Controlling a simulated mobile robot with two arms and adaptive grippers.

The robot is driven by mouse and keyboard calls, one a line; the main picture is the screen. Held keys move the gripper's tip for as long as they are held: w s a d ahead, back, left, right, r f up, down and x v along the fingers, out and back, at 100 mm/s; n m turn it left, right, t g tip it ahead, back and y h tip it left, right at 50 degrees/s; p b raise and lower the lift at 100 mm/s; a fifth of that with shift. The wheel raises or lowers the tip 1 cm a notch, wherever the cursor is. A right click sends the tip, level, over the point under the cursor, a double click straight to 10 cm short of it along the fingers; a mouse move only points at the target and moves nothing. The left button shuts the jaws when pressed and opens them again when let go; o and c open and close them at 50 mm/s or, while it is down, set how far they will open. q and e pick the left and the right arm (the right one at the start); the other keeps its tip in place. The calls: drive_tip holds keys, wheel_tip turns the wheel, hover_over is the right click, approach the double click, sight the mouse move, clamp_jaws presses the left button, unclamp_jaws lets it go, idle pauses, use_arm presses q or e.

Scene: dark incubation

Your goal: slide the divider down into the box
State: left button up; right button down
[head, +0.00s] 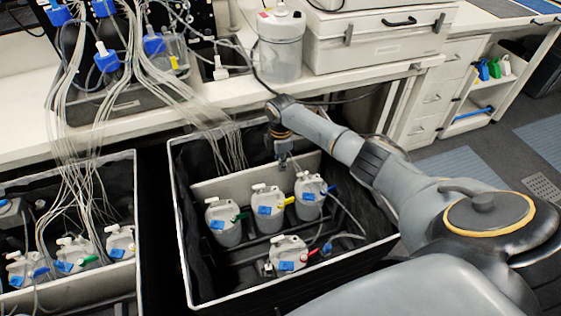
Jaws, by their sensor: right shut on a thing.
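The box (184,268) is a large black bin with a pale rim, in the middle of the head view. The divider (236,183) is a pale flat panel, standing on edge across the box behind the bottles. My right gripper (283,161) reaches down from above and is shut on the divider's upper edge, right of its middle. The panel's lower part is hidden behind the bottles, so I cannot tell how deep it sits. My left gripper is not in view.
Several white bottles with blue labels (270,206) stand in the box in front of the divider. A second black bin (136,190) with bottles and tubes is at left. Tubes (228,145) hang into the box's back. A white bench (225,98) runs behind.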

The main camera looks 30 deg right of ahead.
drive_tip(key=shift+f+b, duration=0.4)
drive_tip(key=shift+f, duration=0.15)
drive_tip(key=shift+s+f, duration=0.15)
